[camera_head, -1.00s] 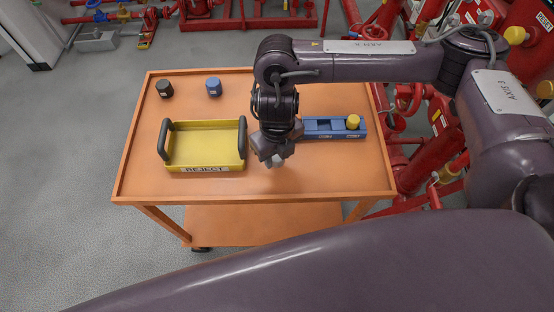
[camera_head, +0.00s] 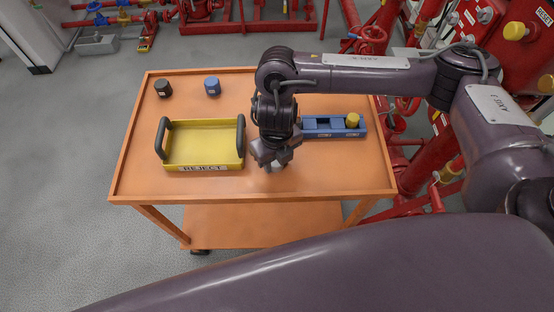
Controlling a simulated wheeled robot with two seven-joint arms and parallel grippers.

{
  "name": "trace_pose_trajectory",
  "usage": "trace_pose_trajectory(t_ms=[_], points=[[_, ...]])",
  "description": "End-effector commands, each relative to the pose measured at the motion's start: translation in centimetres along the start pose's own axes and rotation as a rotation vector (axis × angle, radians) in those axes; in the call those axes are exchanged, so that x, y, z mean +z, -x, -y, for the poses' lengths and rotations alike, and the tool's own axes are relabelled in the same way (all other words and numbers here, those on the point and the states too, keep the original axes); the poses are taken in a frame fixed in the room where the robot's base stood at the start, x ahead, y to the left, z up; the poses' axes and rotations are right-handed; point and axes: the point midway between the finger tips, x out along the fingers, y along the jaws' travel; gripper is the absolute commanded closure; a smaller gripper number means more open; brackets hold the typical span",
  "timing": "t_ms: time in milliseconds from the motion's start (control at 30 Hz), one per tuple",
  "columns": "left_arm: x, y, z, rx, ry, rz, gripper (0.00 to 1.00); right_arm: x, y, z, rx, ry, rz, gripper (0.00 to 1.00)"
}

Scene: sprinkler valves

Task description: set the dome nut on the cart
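The orange cart (camera_head: 335,172) fills the middle of the head view, with a flat rimmed top and a lower shelf. My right gripper (camera_head: 270,161) points down low over the cart top, between the yellow tray and the blue holder. A small pale piece, perhaps the dome nut (camera_head: 268,168), shows at its fingertips, mostly hidden by the fingers. I cannot tell whether the fingers grip it or whether it touches the cart top. My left gripper is not in view.
A yellow tray labelled REJECT (camera_head: 203,145) with dark handles stands left of the gripper. A blue holder (camera_head: 333,133) with a yellow cap (camera_head: 352,120) is at right. A black cap (camera_head: 163,89) and blue cap (camera_head: 212,86) stand behind. The front right top is clear.

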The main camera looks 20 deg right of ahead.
Motion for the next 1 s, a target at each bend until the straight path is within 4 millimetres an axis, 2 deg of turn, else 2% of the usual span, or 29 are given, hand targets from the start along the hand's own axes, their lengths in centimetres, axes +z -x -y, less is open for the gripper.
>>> trace_pose_trajectory(t_ms=[33,133,333,467,800,1000], points=[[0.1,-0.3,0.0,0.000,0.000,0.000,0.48,-0.8,-1.2,-0.1,-0.001,-0.003,-0.021,0.60],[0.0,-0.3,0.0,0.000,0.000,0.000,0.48,-0.8,-1.3,-0.1,0.000,-0.005,-0.021,0.47],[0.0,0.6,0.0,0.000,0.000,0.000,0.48,-0.7,-0.2,-0.1,0.001,-0.005,-0.020,0.43],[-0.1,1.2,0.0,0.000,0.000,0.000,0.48,-0.5,1.9,-0.1,0.001,0.000,-0.015,0.43],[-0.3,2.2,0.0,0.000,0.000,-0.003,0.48,-0.3,9.2,0.0,-0.001,-0.001,-0.010,0.43],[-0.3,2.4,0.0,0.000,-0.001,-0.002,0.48,-0.3,11.7,0.0,-0.001,-0.002,-0.013,0.43]])
